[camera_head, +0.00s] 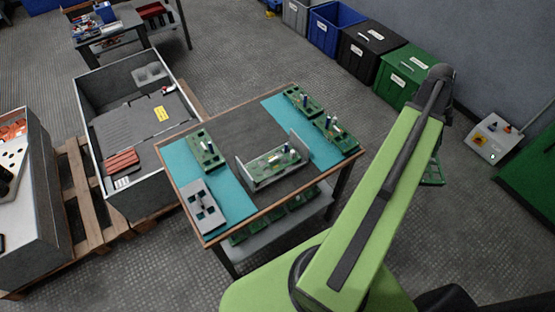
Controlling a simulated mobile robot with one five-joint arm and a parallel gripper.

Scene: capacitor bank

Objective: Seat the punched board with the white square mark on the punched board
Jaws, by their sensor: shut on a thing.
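A green board with cut-outs (432,173) shows to the right of my arm, above the floor. It is apart from the table and seems to hang from the hidden end of my arm. My gripper is hidden behind the green arm link, so its jaws do not show. On the table (245,118), a green punched board (268,172) lies between two upright grey side plates, with small parts standing on it. Other green boards lie on the teal mats at the left (204,150), far right (302,102) and right (340,138). I cannot make out a white square mark on any board.
A grey plate with openings (203,208) lies on the left mat. More green boards sit on the lower shelf (285,230). A grey crate (140,190) stands left of the table. Several bins, including a green one (405,76), line the wall. Bare floor lies behind the table.

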